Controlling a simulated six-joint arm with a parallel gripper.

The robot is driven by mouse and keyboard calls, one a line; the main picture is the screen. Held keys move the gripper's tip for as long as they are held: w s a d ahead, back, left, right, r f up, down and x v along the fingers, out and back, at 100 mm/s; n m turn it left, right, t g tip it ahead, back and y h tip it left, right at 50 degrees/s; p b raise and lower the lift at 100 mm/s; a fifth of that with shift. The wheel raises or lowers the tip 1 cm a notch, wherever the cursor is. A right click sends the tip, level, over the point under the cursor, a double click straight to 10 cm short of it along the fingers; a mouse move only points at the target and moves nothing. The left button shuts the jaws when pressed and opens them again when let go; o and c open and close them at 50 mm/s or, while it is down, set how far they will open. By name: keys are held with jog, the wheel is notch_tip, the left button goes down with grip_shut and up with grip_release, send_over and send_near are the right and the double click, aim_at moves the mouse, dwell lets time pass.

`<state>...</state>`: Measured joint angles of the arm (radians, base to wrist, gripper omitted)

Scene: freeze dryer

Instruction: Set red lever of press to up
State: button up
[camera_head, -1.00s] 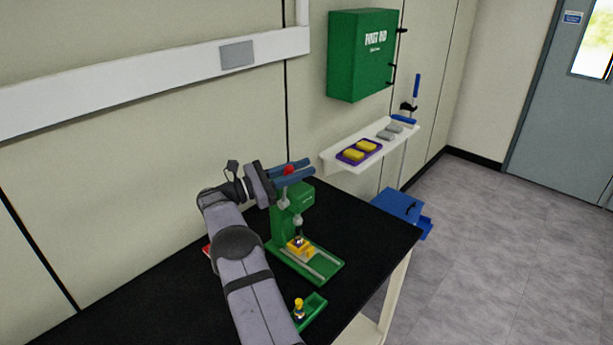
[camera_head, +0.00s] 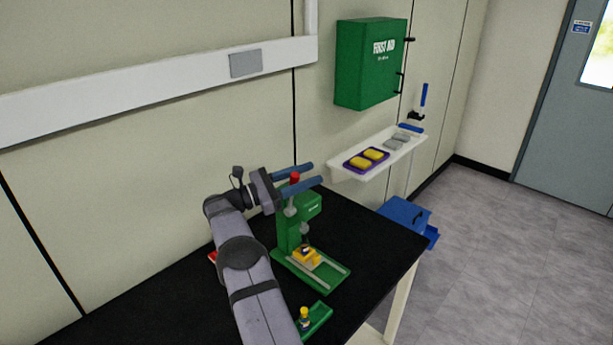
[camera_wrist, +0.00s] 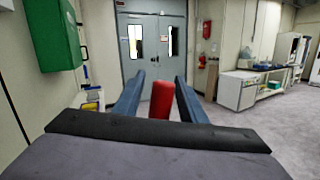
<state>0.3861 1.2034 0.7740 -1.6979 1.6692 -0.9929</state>
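The green press (camera_head: 297,228) stands on the black table. Its lever has a red knob (camera_head: 294,178) at the top, and the lever points up. My gripper (camera_head: 316,173) is level above the press, with its two blue fingers spread apart. The red knob is between the fingers in the head view. In the wrist view the red lever knob (camera_wrist: 163,101) stands upright between the blue fingers, with gaps visible on both sides. A yellow holder (camera_head: 306,257) with a small vial sits on the press base under the ram.
A green tray (camera_head: 318,316) with a yellow-topped vial (camera_head: 305,317) lies near the table's front. A white wall shelf (camera_head: 350,171) holds a purple tray with yellow items. A green first aid cabinet (camera_head: 370,65) hangs above. A blue bin (camera_head: 404,214) is beyond the table.

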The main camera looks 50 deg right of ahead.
jog(key=b+v, duration=0.4)
jog(key=v, duration=0.3)
jog(key=shift+w+a+f, duration=0.1)
jog(key=shift+w+a, duration=0.05)
dwell(0.4)
jog(key=s+a+f+m+t+y, duration=0.1)
jog(key=s+a+f+t+y, duration=0.2)
jog(key=a+f+y, duration=0.4)
jog(key=s+a+f+m+t+y, duration=0.1)
jog(key=s+a+f+t+y, duration=0.15)
jog(key=a+f, duration=0.45)
jog(key=s+a+f+m+t+y, duration=0.1)
jog(key=s+a+f+m+y, duration=0.2)
jog(key=s+a, duration=0.6)
jog(key=s+a+f+m+t+y, duration=0.1)
jog(key=s+a+f+m+y, duration=0.3)
jog(key=s+a, duration=0.6)
jog(key=a+m+y, duration=0.1)
jog(key=a+m, duration=0.1)
jog(key=a, duration=0.3)
